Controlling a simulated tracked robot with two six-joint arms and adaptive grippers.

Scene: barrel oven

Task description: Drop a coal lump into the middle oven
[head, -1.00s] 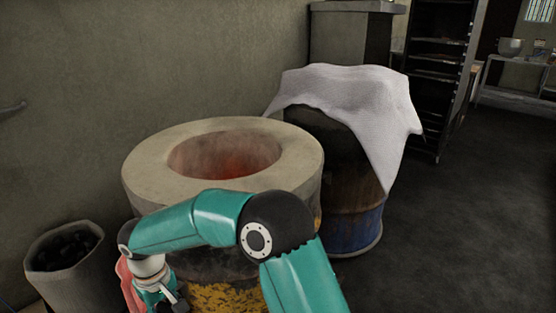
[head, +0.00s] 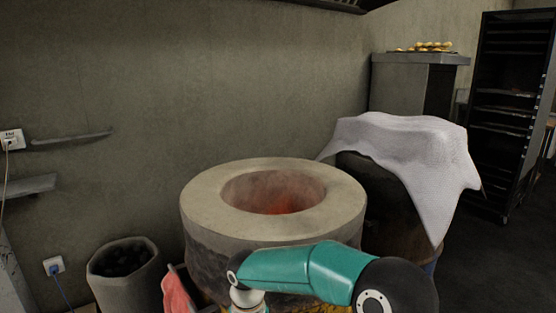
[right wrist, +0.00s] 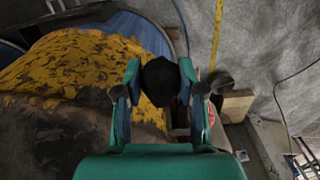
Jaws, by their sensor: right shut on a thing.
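An open barrel oven (head: 210,197) with a thick pale rim stands at the centre of the head view, its inside glowing red. A black coal lump (right wrist: 160,88) shows in the right wrist view. My right gripper (right wrist: 160,72) is shut on it, with one finger on each side. In the head view my right arm crosses low in front of the oven, and its hand is cut off by the bottom edge. The yellow-patched barrel side (right wrist: 85,65) is left of the lump in the wrist view. My left gripper is not in view.
A grey bin (head: 128,284) with dark coal (head: 122,257) stands left of the oven. A pink cloth (head: 178,293) hangs between them. A barrel under a white cloth (head: 405,150) stands close on the right, with a dark rack (head: 508,120) behind. Above the oven is clear.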

